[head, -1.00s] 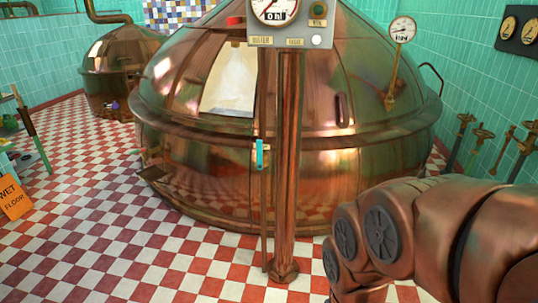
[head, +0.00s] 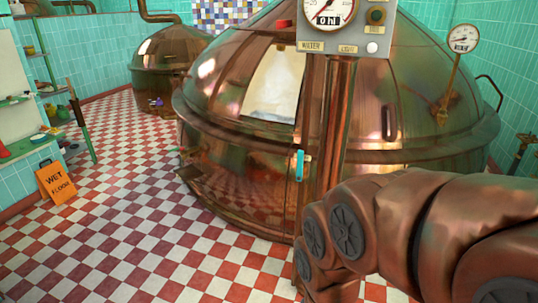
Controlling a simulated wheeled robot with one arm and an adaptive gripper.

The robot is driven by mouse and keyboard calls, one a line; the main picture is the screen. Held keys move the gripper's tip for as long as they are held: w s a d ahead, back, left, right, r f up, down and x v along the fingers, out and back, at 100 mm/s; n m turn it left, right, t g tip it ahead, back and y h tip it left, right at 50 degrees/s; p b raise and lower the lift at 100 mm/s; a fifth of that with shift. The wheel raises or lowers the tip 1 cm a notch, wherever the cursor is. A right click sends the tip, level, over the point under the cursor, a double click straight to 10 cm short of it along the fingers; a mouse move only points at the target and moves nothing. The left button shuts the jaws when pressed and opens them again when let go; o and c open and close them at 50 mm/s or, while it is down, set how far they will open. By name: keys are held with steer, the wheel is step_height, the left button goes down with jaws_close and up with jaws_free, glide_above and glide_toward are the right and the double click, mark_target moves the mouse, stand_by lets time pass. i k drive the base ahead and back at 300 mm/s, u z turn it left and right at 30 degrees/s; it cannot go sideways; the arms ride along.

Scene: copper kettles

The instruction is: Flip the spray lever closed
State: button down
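A teal lever handle (head: 299,165) hangs upright on a thin pipe just left of the copper column (head: 334,130), in front of the large copper kettle (head: 245,165). It may be the spray lever; no label on it can be read. A small red handle (head: 284,23) shows above the kettle's pale hatch (head: 272,85), left of the gauge panel. My copper-coloured arm fills the lower right and hides the column's foot. My gripper is not in view.
A grey gauge panel (head: 345,35) tops the column. An orange wet-floor sign (head: 56,183) stands at left near shelves (head: 25,145). A smaller kettle (head: 158,60) is at the back. The red-and-white checked floor (head: 130,220) is open at left.

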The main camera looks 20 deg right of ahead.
mark_target(300, 153)
steer(key=u, duration=0.15)
steer(key=i, duration=1.45)
steer(key=z, duration=0.65)
